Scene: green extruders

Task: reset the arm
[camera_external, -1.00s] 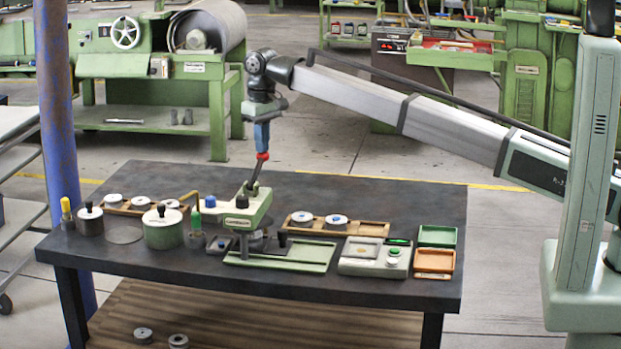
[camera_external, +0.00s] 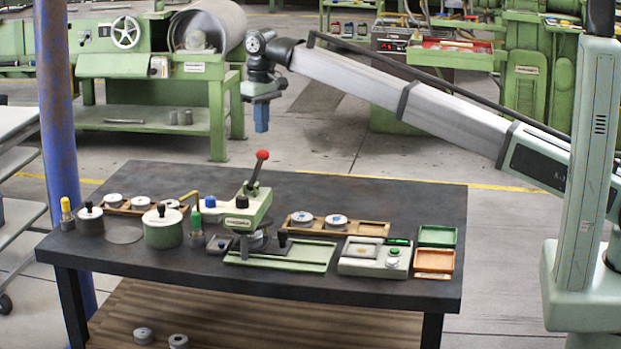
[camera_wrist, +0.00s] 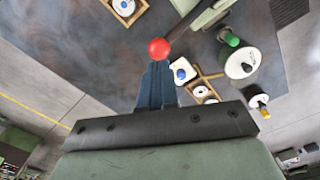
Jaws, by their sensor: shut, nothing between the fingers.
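My gripper (camera_external: 261,120) hangs in the air above the back of the table, pointing down, with its blue fingers together and empty. In the wrist view the blue fingers (camera_wrist: 157,84) are closed, and a red ball knob (camera_wrist: 159,48) shows just beyond their tips. In the external view that red knob (camera_external: 262,155) tops the black lever of a green bench press (camera_external: 250,215). A clear gap separates the fingertips from the knob. The lever stands tilted up to the right.
The dark table (camera_external: 390,195) carries a green lidded pot (camera_external: 163,229), a wooden tray with discs (camera_external: 338,224), a pale device with a green button (camera_external: 374,258), a green bin (camera_external: 437,236) and an orange bin (camera_external: 434,261). The table's back right is bare.

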